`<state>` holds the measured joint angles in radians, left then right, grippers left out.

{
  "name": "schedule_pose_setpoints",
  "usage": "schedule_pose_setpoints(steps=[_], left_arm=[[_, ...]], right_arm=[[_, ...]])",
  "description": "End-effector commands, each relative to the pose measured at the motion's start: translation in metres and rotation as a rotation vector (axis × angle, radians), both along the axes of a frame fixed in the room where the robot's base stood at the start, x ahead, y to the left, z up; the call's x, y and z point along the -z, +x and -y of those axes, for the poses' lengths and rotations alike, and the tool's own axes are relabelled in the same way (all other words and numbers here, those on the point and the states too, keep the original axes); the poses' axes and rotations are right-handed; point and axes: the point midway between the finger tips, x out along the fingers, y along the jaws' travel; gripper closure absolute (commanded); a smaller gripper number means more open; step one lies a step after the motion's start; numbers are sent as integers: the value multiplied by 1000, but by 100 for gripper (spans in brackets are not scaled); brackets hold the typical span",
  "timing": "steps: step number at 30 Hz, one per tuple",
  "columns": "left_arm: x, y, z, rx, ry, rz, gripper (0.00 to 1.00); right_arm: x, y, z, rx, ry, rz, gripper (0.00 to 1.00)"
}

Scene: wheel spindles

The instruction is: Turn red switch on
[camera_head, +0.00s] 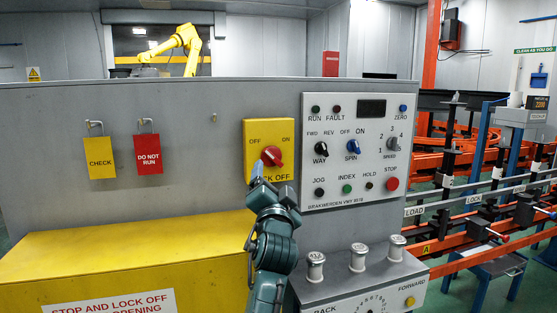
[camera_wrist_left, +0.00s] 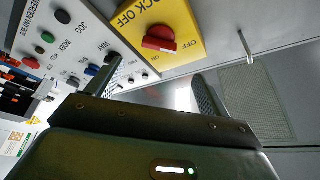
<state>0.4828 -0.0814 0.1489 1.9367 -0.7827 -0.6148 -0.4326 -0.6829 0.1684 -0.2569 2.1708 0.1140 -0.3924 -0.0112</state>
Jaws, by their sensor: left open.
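The red switch (camera_head: 272,156) is a rotary knob on a yellow plate (camera_head: 284,127) marked OFF at upper left and ON at upper right. I cannot tell for sure which mark the knob points to. My left gripper (camera_head: 257,172) is just in front of the plate, at the knob's lower left, and hides part of the plate's lower lettering. In the left wrist view the red switch (camera_wrist_left: 159,38) is beyond the open fingers of my left gripper (camera_wrist_left: 155,78), with nothing between them. The knob looks apart from both fingers. My right gripper is not in view.
A white control panel (camera_head: 328,181) with knobs and buttons is right of the plate. CHECK (camera_head: 100,159) and DO NOT RUN (camera_head: 148,154) tags hang at left. A yellow ledge (camera_head: 130,250) juts out below. Metal posts (camera_head: 358,258) stand on the lower right console.

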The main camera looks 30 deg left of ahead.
Motion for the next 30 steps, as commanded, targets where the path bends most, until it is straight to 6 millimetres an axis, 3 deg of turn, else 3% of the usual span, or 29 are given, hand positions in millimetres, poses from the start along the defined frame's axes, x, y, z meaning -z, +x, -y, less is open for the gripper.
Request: schedule_pose_setpoints(steps=[6, 12, 18, 27, 30], left_arm=[[-15, 39, -26, 0, -1, 0, 20], [-23, 66, -43, 1, -1, 0, 20], [-26, 78, -51, 1, 0, -1, 20], [-26, 79, -52, 1, -1, 0, 20], [-26, 79, -52, 2, -1, -1, 27]], right_arm=[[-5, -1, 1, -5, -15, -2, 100], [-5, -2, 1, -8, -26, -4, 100], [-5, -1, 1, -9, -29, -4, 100], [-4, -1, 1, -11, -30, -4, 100], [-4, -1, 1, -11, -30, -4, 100]])
